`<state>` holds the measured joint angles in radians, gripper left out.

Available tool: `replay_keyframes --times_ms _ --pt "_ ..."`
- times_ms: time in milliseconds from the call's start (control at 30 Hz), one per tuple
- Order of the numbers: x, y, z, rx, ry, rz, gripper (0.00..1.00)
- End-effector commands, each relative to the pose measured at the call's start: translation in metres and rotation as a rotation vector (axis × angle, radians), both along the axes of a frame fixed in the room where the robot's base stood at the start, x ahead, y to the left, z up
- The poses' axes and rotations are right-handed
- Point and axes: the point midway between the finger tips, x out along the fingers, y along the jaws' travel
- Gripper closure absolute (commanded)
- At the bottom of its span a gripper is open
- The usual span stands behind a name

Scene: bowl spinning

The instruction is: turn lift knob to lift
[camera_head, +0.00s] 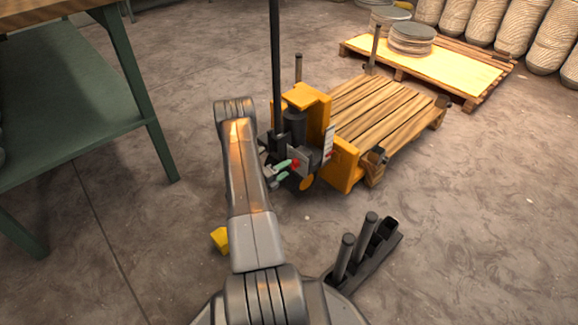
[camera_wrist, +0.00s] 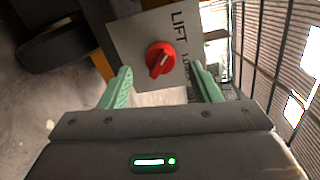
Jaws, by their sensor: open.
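The red lift knob (camera_wrist: 160,60) sits on a grey panel (camera_wrist: 128,34) in the wrist view. It carries a pale pointer mark, and the word LIFT is printed beside it; a second word is partly hidden by a finger. My gripper (camera_wrist: 162,82) has two green fingers spread open, one on each side of the knob in the picture. I cannot tell whether they touch it. In the head view the knob (camera_head: 296,163) is a small red spot on the yellow and black lift machine (camera_head: 305,98), with my gripper (camera_head: 284,172) close by it.
A wooden slatted platform (camera_head: 385,108) is on the machine's right side. Behind it stands a pallet (camera_head: 455,68) with stacked discs (camera_head: 411,38). A green table (camera_head: 65,100) stands at the left. A dark post (camera_head: 275,60) rises near my arm. Open floor lies at the lower right.

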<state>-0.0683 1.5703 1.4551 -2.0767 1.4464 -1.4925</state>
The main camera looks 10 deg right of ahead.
Motion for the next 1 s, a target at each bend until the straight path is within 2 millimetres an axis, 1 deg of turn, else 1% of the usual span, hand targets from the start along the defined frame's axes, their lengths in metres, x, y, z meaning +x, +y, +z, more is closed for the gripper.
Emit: replay_keyframes --times_ms 33,200,300,433,633,1000 --pt "-0.006 0.012 0.005 -0.001 0.004 0.006 0.43" --pt "-0.027 0.044 0.007 -0.001 0.003 0.006 0.43" --pt "-0.038 0.059 0.008 -0.001 0.002 0.005 0.43" --pt "-0.048 0.075 0.008 0.000 0.001 0.004 0.43" --pt "-0.056 0.086 0.008 -0.001 0.001 0.002 0.43" --pt "-0.058 0.088 0.007 0.000 0.000 0.000 0.43"
